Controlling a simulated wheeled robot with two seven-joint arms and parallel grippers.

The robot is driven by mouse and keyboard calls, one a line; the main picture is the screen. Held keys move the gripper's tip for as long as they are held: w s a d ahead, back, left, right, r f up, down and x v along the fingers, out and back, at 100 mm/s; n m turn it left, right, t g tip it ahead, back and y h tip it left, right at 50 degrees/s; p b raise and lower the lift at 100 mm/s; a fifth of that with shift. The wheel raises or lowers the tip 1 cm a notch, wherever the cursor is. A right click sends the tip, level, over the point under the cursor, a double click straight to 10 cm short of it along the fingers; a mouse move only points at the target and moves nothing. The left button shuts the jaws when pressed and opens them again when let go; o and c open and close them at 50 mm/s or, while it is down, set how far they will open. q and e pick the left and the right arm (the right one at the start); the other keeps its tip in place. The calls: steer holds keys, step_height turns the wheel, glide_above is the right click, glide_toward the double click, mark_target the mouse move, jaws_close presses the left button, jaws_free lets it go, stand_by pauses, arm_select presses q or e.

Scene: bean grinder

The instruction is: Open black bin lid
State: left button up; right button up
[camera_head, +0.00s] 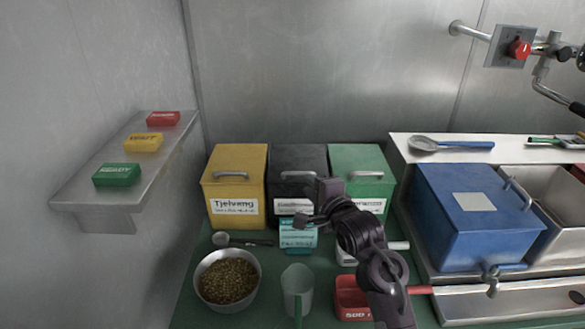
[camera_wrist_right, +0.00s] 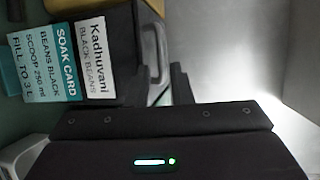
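The black bin (camera_head: 297,158) stands at the back of the green counter, between the yellow and green bins, and its lid looks closed. Its white label (camera_wrist_right: 97,58) reads "Kadhuvani black beans" in the wrist view. The lid's silver handle (camera_wrist_right: 152,50) shows there between the fingers of my right gripper (camera_wrist_right: 160,82). The fingers are apart, with gaps beside the handle; whether they touch it I cannot tell. In the head view my right gripper (camera_head: 318,203) is in front of the bin and covers part of it. My left gripper is not in view.
A yellow bin (camera_head: 236,185) and a green bin (camera_head: 362,168) flank the black one closely. A teal soak card (camera_head: 298,236) stands in front. A blue box (camera_head: 470,220) is right.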

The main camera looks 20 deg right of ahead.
mark_target(298, 174)
steer(key=p+x, duration=0.1)
steer(key=x, duration=0.5)
steer(key=shift+w+r, duration=0.1)
steer(key=shift+w, duration=0.15)
jaws_close()
